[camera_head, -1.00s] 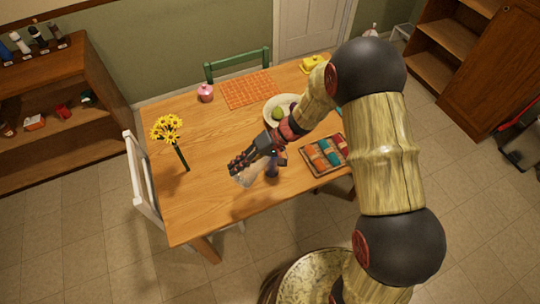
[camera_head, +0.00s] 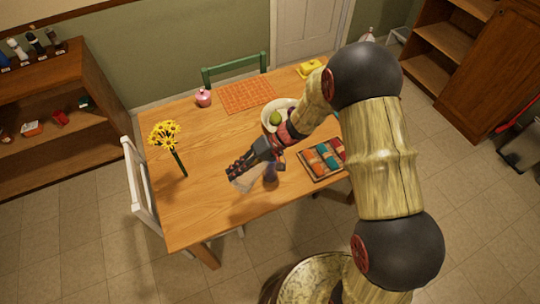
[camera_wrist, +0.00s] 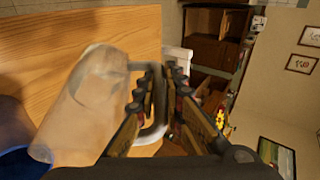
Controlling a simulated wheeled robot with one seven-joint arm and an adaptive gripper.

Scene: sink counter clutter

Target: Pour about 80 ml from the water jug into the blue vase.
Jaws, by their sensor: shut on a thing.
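The clear water jug (camera_head: 243,184) is held above the table's front part; it fills the left middle of the wrist view (camera_wrist: 88,105). My gripper (camera_head: 237,169) is shut on the jug's handle (camera_wrist: 157,128), with its fingers on both sides in the wrist view (camera_wrist: 156,92). The jug looks tilted, its far end toward the blue vase. Water level and any stream cannot be made out.
Yellow flowers (camera_head: 164,132) with a green stem are on the table's left side. A tray of coloured packets (camera_head: 321,160) lies to the right. Behind are a bowl with green fruit (camera_head: 276,117), an orange mat (camera_head: 247,95) and a pink pot (camera_head: 204,98). The table's left middle is clear.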

